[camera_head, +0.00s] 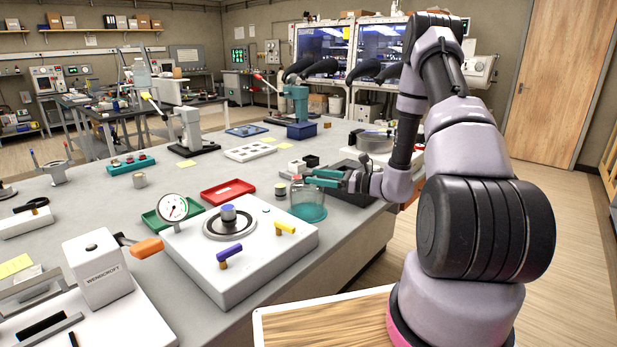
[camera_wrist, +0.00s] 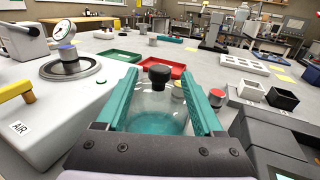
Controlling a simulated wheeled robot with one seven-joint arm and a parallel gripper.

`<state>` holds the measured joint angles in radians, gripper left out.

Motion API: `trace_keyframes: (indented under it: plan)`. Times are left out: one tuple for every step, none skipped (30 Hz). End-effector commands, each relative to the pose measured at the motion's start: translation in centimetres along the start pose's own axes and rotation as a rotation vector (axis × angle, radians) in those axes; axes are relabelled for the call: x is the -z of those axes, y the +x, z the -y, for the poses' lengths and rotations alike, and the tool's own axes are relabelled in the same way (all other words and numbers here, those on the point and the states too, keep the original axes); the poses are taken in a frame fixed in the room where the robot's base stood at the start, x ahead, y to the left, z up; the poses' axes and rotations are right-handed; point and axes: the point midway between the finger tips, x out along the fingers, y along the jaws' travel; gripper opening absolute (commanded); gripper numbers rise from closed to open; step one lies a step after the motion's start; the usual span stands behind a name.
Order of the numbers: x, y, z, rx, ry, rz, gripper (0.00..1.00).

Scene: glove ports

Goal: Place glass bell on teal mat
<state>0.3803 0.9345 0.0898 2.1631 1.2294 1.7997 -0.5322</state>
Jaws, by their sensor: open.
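The clear glass bell (camera_head: 306,198) stands upright on the bench, its base over the round teal mat (camera_head: 312,215). In the wrist view the bell (camera_wrist: 160,103) has a black knob on top, and the teal mat (camera_wrist: 156,123) shows through and under its glass. My gripper (camera_head: 312,180) is open at the bell's upper part. In the wrist view its two green fingers (camera_wrist: 162,88) lie to the left and right of the bell, with gaps beside the knob. Whether the bell's whole rim lies inside the mat's edge is hidden by my gripper.
A white device with a gauge (camera_head: 240,250) stands left of the bell. A red tray (camera_head: 228,191) and a green tray (camera_wrist: 119,55) lie behind. A dark box (camera_head: 357,185) is close on the right. Small black and white open boxes (camera_wrist: 281,97) and a red-topped button (camera_wrist: 217,95) are near.

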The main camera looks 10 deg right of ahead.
Motion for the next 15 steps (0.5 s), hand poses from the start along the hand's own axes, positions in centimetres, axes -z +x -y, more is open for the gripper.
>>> trace_keyframes:
  plan:
    - [0.0, -1.3, 0.1, 0.006, 0.000, 0.000, 0.69]
    - [0.0, -2.0, 0.2, 0.006, -0.001, 0.000, 0.69]
    - [0.0, -2.9, 0.2, 0.006, -0.001, -0.001, 0.69]
    - [0.0, -3.5, 0.1, 0.005, -0.001, -0.001, 0.69]
    - [0.0, -4.2, 0.1, 0.005, -0.001, -0.001, 0.69]
    - [0.0, -4.9, 0.1, 0.005, -0.001, -0.001, 0.69]
    - [0.0, -5.5, 0.1, 0.004, -0.001, -0.001, 0.69]
    - [0.0, -6.0, 0.1, 0.003, 0.000, -0.001, 0.69]
    - [0.0, -6.6, 0.1, 0.004, 0.000, -0.001, 0.69]
    - [0.0, -6.9, 0.1, 0.003, -0.001, 0.000, 0.69]
    - [0.0, -7.3, 0.1, 0.003, -0.001, 0.000, 0.69]
    - [0.0, -7.7, 0.1, 0.003, -0.001, 0.000, 0.69]
    - [0.0, -7.9, 0.1, 0.002, -0.001, 0.000, 0.69]
    - [-0.1, -8.0, 0.0, -0.001, -0.002, -0.001, 0.69]
    - [-0.3, -8.1, -0.1, -0.007, -0.007, -0.003, 0.69]
